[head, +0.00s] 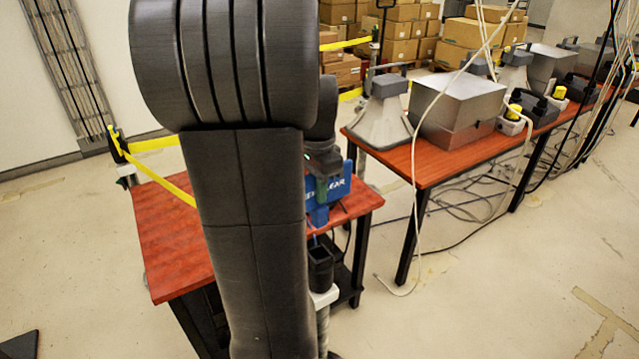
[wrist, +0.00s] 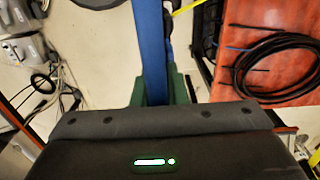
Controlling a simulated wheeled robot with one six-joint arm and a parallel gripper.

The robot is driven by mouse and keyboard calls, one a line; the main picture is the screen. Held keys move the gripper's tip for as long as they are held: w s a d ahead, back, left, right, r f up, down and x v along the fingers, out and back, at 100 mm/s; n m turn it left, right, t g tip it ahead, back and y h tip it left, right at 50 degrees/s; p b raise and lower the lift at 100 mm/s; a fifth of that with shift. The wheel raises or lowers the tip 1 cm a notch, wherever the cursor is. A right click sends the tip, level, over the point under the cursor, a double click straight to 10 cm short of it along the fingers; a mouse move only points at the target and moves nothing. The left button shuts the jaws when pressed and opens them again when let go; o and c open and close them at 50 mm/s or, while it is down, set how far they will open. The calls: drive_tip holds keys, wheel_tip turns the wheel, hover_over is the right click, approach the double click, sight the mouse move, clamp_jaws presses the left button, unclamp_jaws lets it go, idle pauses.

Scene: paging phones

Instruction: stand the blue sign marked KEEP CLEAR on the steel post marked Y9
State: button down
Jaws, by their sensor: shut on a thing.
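The blue sign (head: 337,187) is right of my arm in the head view. In the wrist view the sign (wrist: 151,45) shows nearly edge-on as a blue strip. My gripper (head: 322,165) is shut on it, with green fingers (wrist: 160,90) on both sides in the wrist view. The sign is held upright, above a post with a black, open square top (head: 320,266) and a white collar; the two look apart. No Y9 mark can be read on this post, which my arm partly covers.
A red table (head: 165,235) stands behind my arm; a black cable coil (wrist: 265,65) lies on it. A longer red table (head: 420,165) at right carries a metal box (head: 458,105) and a horn speaker (head: 382,115). Yellow tape (head: 170,185) runs from a left post. Cables hang and trail at right.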

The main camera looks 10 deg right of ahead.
sight(319, 207)
drive_tip(key=shift+s+r, duration=0.3)
drive_tip(key=shift+s, duration=0.05)
wheel_tip(319, 207, down, 5)
drive_tip(key=b, duration=0.5)
drive_tip(key=shift+w+f, duration=0.1)
drive_tip(key=shift+f, duration=0.1)
drive_tip(key=shift+a+f+b, duration=0.1)
drive_tip(key=shift+f+b, duration=1.75)
drive_tip(key=shift+f, duration=1.25)
drive_tip(key=shift+f, duration=0.6)
drive_tip(key=c, duration=1.7)
unclamp_jaws()
drive_tip(key=shift+r, duration=0.1)
wheel_tip(319, 207, up, 11)
drive_tip(key=p, duration=0.9)
